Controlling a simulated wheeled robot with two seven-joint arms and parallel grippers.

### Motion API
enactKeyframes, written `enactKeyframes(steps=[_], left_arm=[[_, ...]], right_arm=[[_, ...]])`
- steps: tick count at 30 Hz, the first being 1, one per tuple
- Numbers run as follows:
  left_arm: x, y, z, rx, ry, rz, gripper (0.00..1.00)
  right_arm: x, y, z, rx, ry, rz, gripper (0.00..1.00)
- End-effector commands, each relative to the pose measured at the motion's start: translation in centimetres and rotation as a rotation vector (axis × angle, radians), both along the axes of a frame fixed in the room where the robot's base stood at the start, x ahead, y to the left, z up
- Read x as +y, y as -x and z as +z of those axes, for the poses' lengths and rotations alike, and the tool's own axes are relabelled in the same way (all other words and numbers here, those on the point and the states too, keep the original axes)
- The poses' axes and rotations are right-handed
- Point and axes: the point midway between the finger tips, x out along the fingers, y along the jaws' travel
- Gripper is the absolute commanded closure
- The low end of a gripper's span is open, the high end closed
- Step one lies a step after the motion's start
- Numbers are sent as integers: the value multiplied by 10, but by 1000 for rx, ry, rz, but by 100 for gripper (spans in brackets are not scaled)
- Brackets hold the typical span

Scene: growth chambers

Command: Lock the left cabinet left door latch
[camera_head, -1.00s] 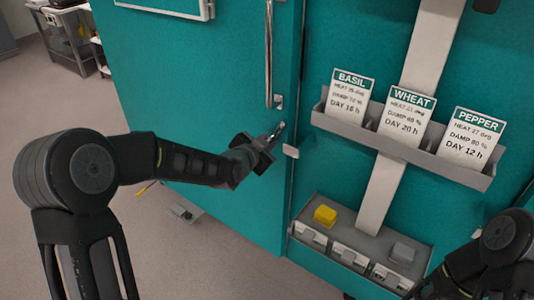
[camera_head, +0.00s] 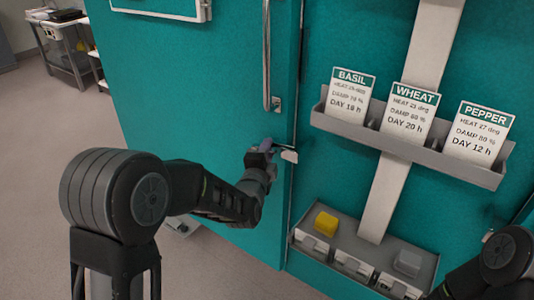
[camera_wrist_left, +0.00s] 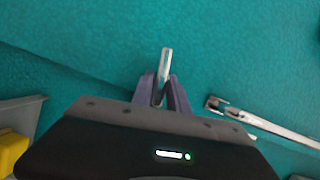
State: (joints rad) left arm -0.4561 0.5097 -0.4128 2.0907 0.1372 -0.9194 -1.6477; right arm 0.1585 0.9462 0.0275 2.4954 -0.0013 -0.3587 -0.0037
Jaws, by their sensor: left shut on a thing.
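The left door (camera_head: 200,100) is a teal panel, with its edge along the seam beside the teal panel on the right. My left gripper (camera_head: 272,147) is at the door edge, below the long handle. In the left wrist view, the purple fingers of my left gripper (camera_wrist_left: 163,92) are shut on the metal latch lever (camera_wrist_left: 165,62), whose tip sticks out beyond them. A pale catch block (camera_head: 289,156) sits at the seam, just right of the fingers. The fingers mostly hide the lever in the head view, so I cannot tell whether it sits in the catch. My right gripper is out of view.
The vertical door handle (camera_head: 267,55) is just above my left gripper; it also shows in the left wrist view (camera_wrist_left: 270,125). A grey card rack (camera_head: 400,142) and a lower tray (camera_head: 372,253) with a yellow block (camera_head: 325,223) stick out on the right.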

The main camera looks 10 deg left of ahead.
Motion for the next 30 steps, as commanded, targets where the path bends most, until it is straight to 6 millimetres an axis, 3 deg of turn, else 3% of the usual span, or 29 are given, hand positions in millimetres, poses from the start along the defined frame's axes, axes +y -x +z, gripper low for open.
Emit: enactKeyframes(steps=[9,25,26,30], left_arm=[[0,0,-3,-55,-143,-1,100],[-1,0,-3,-66,-169,-2,100],[-1,0,-3,-66,-168,-2,78],[-1,0,-3,-66,-168,-2,66]], right_arm=[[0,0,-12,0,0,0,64],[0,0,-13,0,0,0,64],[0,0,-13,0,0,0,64],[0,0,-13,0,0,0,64]])
